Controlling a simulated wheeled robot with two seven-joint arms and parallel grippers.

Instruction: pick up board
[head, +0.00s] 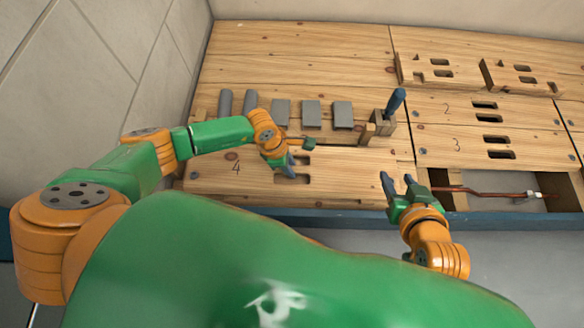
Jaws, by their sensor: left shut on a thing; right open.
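A wooden board marked 4 (345,186) lies flat at the front of the bench, with dark slots near its middle. My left gripper (290,169) is at these slots, its fingers shut on the board and covering part of the slotted area. I see no clear gap lifting the board off the bench. My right gripper (399,181) is open and empty, with its fingers pointing to the back, over or beside the board's right end; contact cannot be told.
Boards marked 2 (460,108) and 3 (465,148) lie to the right. Notched boards (440,72) sit behind them. Grey pieces (312,114) stand in a row at the back. A blue-handled tool (396,101) stands in a wooden block. A copper pipe (465,189) crosses an open recess at right.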

